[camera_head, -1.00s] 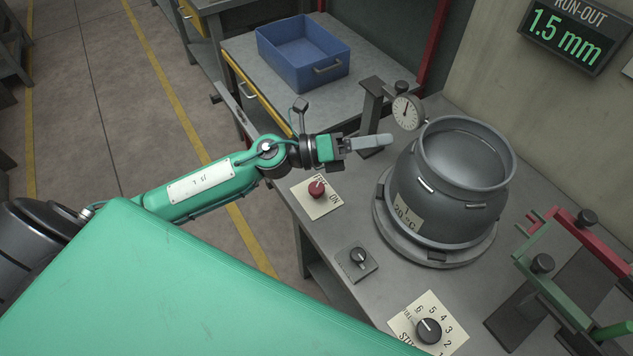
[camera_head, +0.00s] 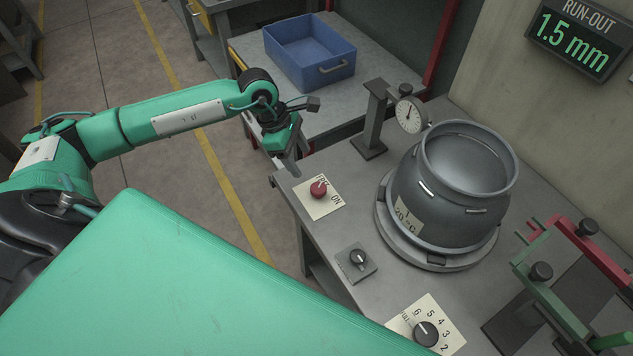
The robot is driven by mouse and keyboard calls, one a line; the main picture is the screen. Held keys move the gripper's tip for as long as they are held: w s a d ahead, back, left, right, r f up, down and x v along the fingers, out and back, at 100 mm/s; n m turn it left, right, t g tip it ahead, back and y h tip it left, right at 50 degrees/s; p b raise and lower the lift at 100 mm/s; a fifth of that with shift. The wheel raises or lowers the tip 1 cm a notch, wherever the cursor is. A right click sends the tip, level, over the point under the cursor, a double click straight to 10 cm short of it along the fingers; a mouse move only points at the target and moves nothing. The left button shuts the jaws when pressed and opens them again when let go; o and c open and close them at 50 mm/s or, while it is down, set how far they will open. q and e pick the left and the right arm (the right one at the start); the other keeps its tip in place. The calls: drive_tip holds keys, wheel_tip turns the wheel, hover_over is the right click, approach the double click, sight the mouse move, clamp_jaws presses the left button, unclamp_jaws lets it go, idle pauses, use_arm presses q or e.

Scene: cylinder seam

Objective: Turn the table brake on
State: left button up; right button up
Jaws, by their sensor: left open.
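The brake control appears to be a red knob (camera_head: 318,189) on a cream plate (camera_head: 333,204) near the table's left edge. "ON" is readable at the plate's right side; the other label is partly hidden behind the knob. My left gripper (camera_head: 291,165) points down just above and behind the plate, a little left of the knob and apart from it. It is open and holds nothing visible; its fingers are seen nearly edge-on. My right gripper is not in view.
A grey vessel (camera_head: 447,195) stands on a round turntable (camera_head: 437,262), with a dial gauge (camera_head: 411,115) behind it. A small black switch (camera_head: 357,259) and a numbered dial (camera_head: 426,333) sit nearer. A blue bin (camera_head: 310,55) is on the back bench. A display (camera_head: 577,37) reads 1.5 mm.

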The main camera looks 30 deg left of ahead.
sight(318, 188)
use_arm(q)
drive_tip(key=p+x, duration=0.2)
drive_tip(key=x, duration=0.7)
drive_tip(key=shift+d+f, duration=0.3)
drive_tip(key=shift+d, duration=0.05)
drive_tip(key=shift+p+x, duration=0.35)
drive_tip(key=shift+x, duration=0.45)
drive_tip(key=shift+a, duration=0.1)
